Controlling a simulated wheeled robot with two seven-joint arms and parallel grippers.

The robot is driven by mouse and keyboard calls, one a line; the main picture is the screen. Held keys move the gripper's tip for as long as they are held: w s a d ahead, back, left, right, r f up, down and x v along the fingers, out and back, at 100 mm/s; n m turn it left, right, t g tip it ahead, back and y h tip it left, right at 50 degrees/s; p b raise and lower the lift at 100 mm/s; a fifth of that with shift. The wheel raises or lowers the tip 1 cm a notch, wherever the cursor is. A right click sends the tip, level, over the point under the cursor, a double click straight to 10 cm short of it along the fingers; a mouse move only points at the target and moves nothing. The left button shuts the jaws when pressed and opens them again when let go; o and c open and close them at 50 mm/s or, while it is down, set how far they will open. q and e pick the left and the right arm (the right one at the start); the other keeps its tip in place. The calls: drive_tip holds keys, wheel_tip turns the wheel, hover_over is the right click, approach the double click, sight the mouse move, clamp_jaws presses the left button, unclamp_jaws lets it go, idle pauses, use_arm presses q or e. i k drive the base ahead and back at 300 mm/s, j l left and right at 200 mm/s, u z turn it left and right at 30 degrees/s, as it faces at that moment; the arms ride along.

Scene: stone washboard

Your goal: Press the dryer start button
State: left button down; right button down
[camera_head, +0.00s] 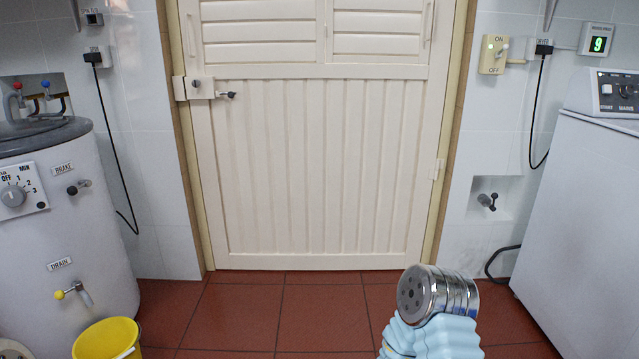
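A white machine (585,185) stands at the right edge, partly cut off by the frame. It looks like the dryer. On its top back is a dark control panel (618,92) with a pale button or switch (607,90) and a dark knob (627,91). The small labels there are hard to read. A light blue arm part of mine with a ribbed metal end shows at the bottom, right of centre, well apart from the machine. Neither gripper can be made out.
A display (598,45) shows 9. A grey drum machine (60,215) with a dial stands left; a yellow bucket (108,340) is below it. A cream door (315,170) is closed. Middle floor is clear.

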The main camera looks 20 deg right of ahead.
sight(606, 89)
drive_tip(key=i+l+z, duration=0.1)
drive_tip(key=i+z, duration=0.25)
drive_tip(key=i, duration=0.45)
drive_tip(key=i+j+z, duration=0.1)
drive_tip(key=i+z, duration=0.3)
drive_tip(key=i, duration=0.35)
drive_tip(key=i+z, duration=0.4)
drive_tip(key=i+j+z, duration=0.1)
drive_tip(key=z, duration=0.3)
drive_tip(key=i+j+z, duration=0.2)
drive_tip(key=z, duration=0.2)
drive_tip(key=i+z, duration=0.25)
drive_tip(key=z, duration=0.15)
drive_tip(key=i+z, duration=0.5)
drive_tip(key=z, duration=0.25)
drive_tip(key=i+j+z, duration=0.2)
drive_tip(key=z, duration=0.2)
